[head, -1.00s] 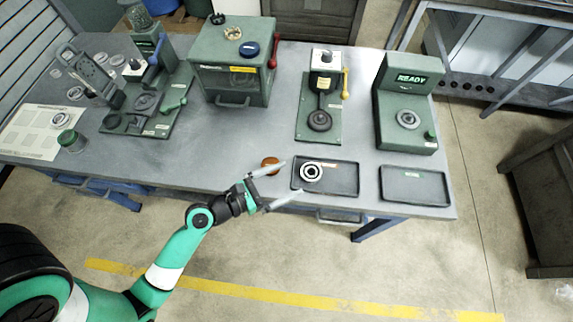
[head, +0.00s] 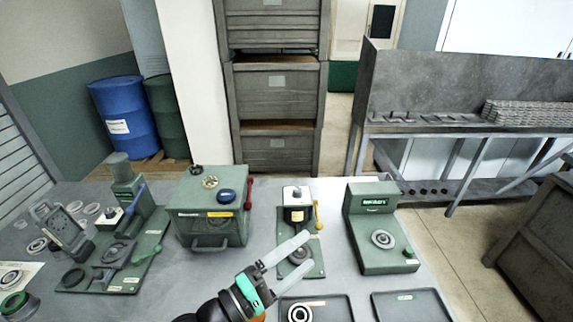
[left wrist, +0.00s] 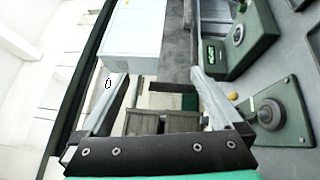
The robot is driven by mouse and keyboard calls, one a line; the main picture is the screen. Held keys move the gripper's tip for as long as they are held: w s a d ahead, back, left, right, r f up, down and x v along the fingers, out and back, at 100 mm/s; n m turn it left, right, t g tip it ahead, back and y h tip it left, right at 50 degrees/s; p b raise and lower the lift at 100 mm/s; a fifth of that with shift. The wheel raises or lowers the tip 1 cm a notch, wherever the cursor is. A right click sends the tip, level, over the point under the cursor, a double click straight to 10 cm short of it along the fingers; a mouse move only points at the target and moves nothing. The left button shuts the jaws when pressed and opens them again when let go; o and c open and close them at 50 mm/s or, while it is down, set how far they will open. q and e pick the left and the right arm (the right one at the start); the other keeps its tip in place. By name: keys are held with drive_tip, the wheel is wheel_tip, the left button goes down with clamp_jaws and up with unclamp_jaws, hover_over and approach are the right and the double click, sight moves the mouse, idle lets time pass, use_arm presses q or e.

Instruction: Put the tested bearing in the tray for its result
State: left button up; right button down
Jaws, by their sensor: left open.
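A bearing (head: 300,314), a pale ring with a dark centre, lies in the left tray (head: 340,306), partly cut off by the lower picture edge. The right tray (head: 410,304) looks empty where it shows. The green tester (head: 371,202) stands behind the trays, with a round grey ring-like part (head: 382,239) on its top; its lit display is too small to read. My left gripper (head: 312,258) is open and empty, raised in front of the press stand. It also shows open in the left wrist view (left wrist: 158,76). My right gripper is not in view.
The press stand (head: 297,213) with a yellow-knobbed lever is behind my left gripper. A green box (head: 210,215) with a red handle and another green fixture (head: 118,255) stand to the left.

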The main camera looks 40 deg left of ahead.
use_arm(q)
drive_tip(key=d+r+m+t, duration=0.2)
drive_tip(key=r+m, duration=0.4)
drive_tip(key=r, duration=0.5)
drive_tip(key=d+r+m+t, duration=0.15)
drive_tip(key=r+m, duration=0.35)
drive_tip(key=r, duration=0.5)
drive_tip(key=s+r+m+t+y, duration=0.1)
drive_tip(key=s+r+m+t, duration=0.4)
drive_tip(key=r, duration=0.9)
drive_tip(key=shift+s+r+m+y, duration=0.25)
drive_tip(key=shift+s+m+y, duration=0.15)
drive_tip(key=shift+s+m, duration=0.65)
drive_tip(key=shift+r, duration=0.1)
